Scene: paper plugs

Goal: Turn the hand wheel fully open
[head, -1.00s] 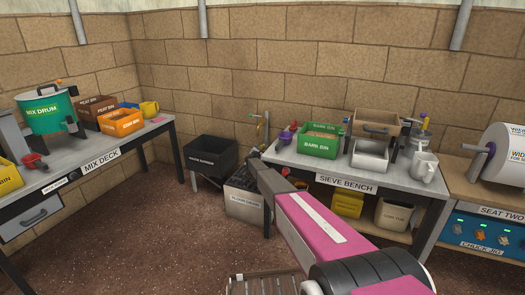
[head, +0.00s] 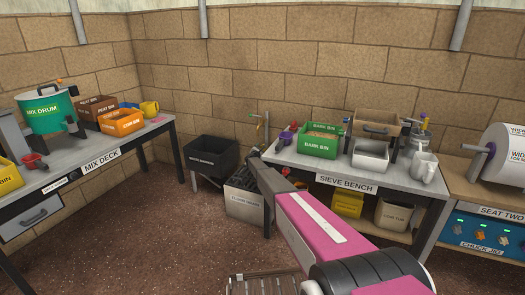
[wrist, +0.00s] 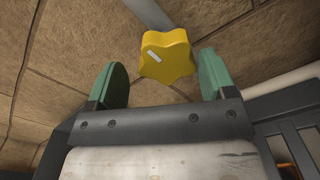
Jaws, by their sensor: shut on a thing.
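The hand wheel (wrist: 166,56) is a yellow, lobed knob with a pale mark on its left part, at the top middle of the wrist view. A grey pipe or stem runs up behind it. My gripper (wrist: 164,70) has one green finger on each side of the wheel and is shut on it. The finger contact surfaces are partly hidden by angle. In the head view my pink arm reaches to the left end of the sieve bench (head: 345,184), and its fingers and the wheel are too small to make out clearly there.
Left of my arm's end stand a black waste bin (head: 211,152) and a grey floor crate (head: 243,204). The green bark bin (head: 318,148) and a white tray (head: 369,156) sit on the bench. The mix deck (head: 100,160) is at left. Floor between is clear.

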